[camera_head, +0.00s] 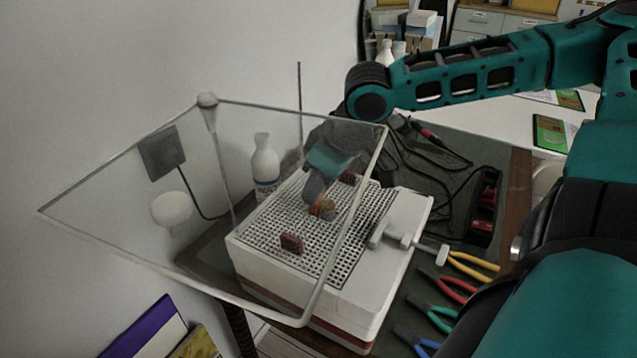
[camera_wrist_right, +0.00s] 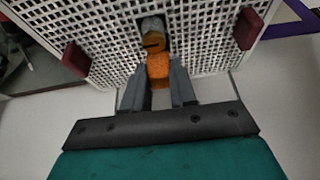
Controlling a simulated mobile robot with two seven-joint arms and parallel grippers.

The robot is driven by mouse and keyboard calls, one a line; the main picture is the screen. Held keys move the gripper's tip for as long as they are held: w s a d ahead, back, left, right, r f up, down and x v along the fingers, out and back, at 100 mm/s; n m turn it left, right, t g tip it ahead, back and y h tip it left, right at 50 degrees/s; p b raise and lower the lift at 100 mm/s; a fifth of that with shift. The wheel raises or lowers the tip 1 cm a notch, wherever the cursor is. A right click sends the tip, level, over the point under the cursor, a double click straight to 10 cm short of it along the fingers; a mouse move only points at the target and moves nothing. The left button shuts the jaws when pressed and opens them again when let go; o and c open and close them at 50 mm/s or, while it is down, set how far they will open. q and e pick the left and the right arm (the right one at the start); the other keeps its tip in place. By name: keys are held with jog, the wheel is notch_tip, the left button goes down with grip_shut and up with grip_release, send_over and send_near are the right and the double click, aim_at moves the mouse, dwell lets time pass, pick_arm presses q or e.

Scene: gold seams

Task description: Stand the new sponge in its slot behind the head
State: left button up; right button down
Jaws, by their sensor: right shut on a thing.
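My right gripper (camera_head: 316,200) points down at the perforated top (camera_head: 270,225) of a white box, seen through a clear panel. In the right wrist view, its fingers (camera_wrist_right: 158,95) are shut on an orange block (camera_wrist_right: 158,70), which looks like the sponge. Just beyond the block is a small amber-brown piece (camera_wrist_right: 153,42) with a dark slit, perhaps the head. It touches or overlaps the block in the picture. Beyond it, a grey rough piece (camera_wrist_right: 152,24) lies by a dark opening in the top. Whether the block is in a slot is hidden. My left gripper is out of view.
Two dark red blocks (camera_head: 291,243) (camera_head: 348,178) sit on the top, either side of the gripper. A framed clear panel (camera_head: 210,140) tilts over the box. A white bottle (camera_head: 265,165) stands behind; pliers (camera_head: 435,315) and cables lie to the right.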

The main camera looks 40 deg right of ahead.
jog(key=shift+f+b, duration=1.05)
jog(key=shift+f, duration=0.25)
dwell(0.4)
jog(key=c, duration=0.8)
grip_release()
